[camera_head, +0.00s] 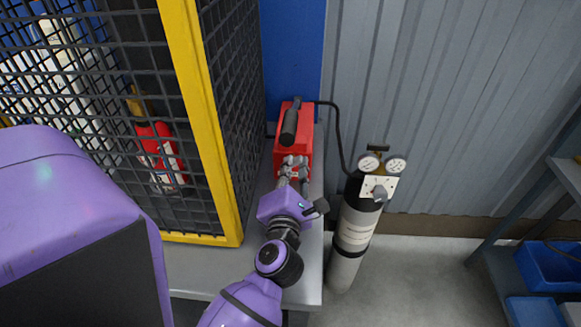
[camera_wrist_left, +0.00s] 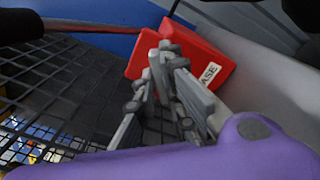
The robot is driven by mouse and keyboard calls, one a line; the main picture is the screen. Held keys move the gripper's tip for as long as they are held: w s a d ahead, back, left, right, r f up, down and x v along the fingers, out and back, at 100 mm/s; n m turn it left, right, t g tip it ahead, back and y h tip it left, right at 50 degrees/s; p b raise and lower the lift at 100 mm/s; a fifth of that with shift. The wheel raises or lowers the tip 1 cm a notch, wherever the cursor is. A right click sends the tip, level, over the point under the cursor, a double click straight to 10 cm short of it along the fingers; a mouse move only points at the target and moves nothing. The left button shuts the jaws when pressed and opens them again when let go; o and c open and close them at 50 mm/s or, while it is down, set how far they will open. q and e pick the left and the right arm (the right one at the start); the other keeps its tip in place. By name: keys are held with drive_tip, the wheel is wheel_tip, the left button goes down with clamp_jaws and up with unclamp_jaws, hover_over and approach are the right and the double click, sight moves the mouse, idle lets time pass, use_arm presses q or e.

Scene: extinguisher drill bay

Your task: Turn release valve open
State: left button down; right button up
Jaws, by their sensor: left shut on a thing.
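A red box (camera_head: 306,137) with a black handle on top stands on the grey bench, against the blue panel. A white label ending in "ASE" shows on it in the left wrist view, where the red box (camera_wrist_left: 215,62) is tilted by the camera angle. My left gripper (camera_head: 292,164) is at the near face of the box, its fingers closed together there. In the left wrist view the fingertips of my left gripper (camera_wrist_left: 168,56) meet against the red front. They are shut on the release valve, which the fingers mostly hide; its turn angle cannot be told. My right gripper is not in view.
A mesh cage with a yellow frame (camera_head: 205,120) stands close left of my left arm, with a red extinguisher (camera_head: 160,155) behind the mesh. A gas cylinder (camera_head: 355,225) with two gauges stands right of the bench (camera_head: 195,265); a black hose links it to the box.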

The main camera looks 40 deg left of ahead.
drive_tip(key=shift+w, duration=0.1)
use_arm(q)
drive_tip(key=c, duration=1.8)
unclamp_jaws()
drive_tip(key=shift+c, duration=0.2)
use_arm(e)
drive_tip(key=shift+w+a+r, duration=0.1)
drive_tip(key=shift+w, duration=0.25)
